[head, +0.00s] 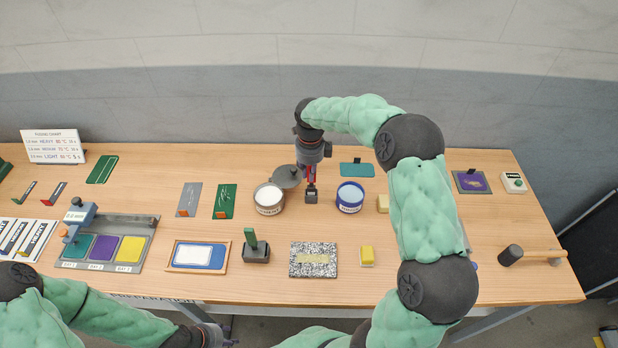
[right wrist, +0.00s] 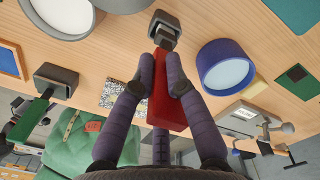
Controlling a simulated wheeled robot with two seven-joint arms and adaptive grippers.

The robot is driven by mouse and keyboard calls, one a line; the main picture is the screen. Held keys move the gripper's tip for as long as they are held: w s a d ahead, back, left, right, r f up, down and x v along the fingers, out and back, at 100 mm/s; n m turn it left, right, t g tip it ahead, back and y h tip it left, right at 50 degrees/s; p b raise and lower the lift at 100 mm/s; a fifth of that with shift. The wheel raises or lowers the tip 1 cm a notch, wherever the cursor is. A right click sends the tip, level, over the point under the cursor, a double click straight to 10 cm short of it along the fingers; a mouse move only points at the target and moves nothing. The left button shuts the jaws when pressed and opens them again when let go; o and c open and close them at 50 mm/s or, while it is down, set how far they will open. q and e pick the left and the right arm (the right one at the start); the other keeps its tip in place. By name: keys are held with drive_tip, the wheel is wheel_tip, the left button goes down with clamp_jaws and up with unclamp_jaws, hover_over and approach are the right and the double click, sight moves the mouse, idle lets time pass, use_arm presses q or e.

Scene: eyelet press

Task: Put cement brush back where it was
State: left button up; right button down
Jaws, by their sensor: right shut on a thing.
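The cement brush, seen as a red handle (right wrist: 166,104), is held between the fingers of my right gripper (right wrist: 158,85). In the head view my right gripper (head: 310,180) points down between the two tins, shut on the brush. A small dark holder (head: 311,196) stands right under it; it also shows at the brush's far end in the right wrist view (right wrist: 166,20). I cannot tell how deep the brush sits in it. The white cement tin (head: 269,208) is just to the left. My left gripper (head: 224,333) is low at the table's front edge, partly out of frame.
A blue tin (head: 350,197) stands close to the right, and a round dark lid (head: 287,177) lies behind the white tin. A green-handled tool stands in a dark block (head: 256,255) in front. A speckled slab (head: 313,270) lies nearer the front edge.

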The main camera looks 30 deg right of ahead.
drive_tip(key=shift+f, duration=1.3)
drive_tip(key=shift+f, duration=0.1)
drive_tip(key=c, duration=1.3)
unclamp_jaws()
drive_tip(key=shift+o, duration=0.2)
wheel_tip(320, 180, up, 12)
drive_tip(key=shift+s+r+p, duration=0.1)
drive_tip(key=shift+p, duration=0.3)
